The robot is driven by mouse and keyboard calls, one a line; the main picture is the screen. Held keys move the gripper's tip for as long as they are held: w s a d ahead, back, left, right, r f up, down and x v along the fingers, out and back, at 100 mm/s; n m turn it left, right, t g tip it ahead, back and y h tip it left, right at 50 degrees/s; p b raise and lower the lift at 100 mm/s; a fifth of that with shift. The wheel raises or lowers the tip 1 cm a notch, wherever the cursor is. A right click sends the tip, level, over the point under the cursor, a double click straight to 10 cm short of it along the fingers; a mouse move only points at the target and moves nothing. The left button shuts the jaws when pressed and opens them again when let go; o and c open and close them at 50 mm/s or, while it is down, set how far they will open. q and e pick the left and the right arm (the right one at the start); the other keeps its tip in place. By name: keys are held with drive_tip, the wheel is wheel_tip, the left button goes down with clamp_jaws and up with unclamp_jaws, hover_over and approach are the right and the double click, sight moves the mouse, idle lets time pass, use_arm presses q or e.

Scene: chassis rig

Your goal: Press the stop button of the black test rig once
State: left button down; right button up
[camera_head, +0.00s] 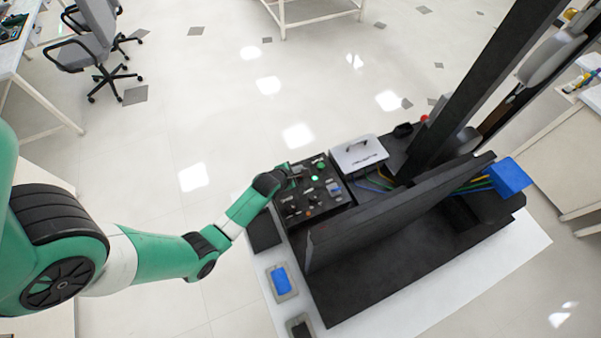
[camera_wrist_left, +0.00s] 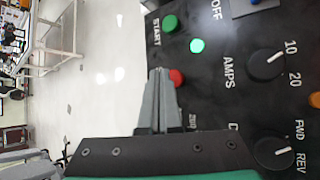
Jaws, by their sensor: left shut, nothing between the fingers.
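The black test rig's control panel (camera_head: 322,188) lies at the middle of the head view, with knobs and lit green lamps. In the left wrist view the panel (camera_wrist_left: 225,100) fills the right side. A red button (camera_wrist_left: 176,77), with no readable label, sits just beside the tips of my left gripper (camera_wrist_left: 160,72). The fingers are shut and empty, and partly cover the button; I cannot tell whether they touch it. In the head view my left gripper (camera_head: 291,172) is small at the panel's upper left edge. My right gripper is not in view.
A green START button (camera_wrist_left: 170,23) and a glowing green lamp (camera_wrist_left: 197,46) are near the red button. Knobs (camera_wrist_left: 268,64) lie to the right. A white case (camera_head: 358,153) and a tall black post (camera_head: 470,85) stand beside the panel. Open floor lies left.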

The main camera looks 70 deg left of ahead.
use_arm(q)
drive_tip(key=shift+f, duration=0.1)
drive_tip(key=shift+f+b, duration=0.3)
drive_tip(key=shift+b, duration=0.1)
drive_tip(key=shift+f+b, duration=0.45)
drive_tip(key=shift+f, duration=0.05)
idle(0.5)
drive_tip(key=shift+r, duration=0.15)
drive_tip(key=shift+r+p, duration=0.75)
drive_tip(key=shift+p, duration=0.1)
drive_tip(key=shift+r, duration=0.1)
wheel_tip(320, 180, up, 5)
drive_tip(key=p, duration=0.4)
drive_tip(key=shift+p, duration=0.3)
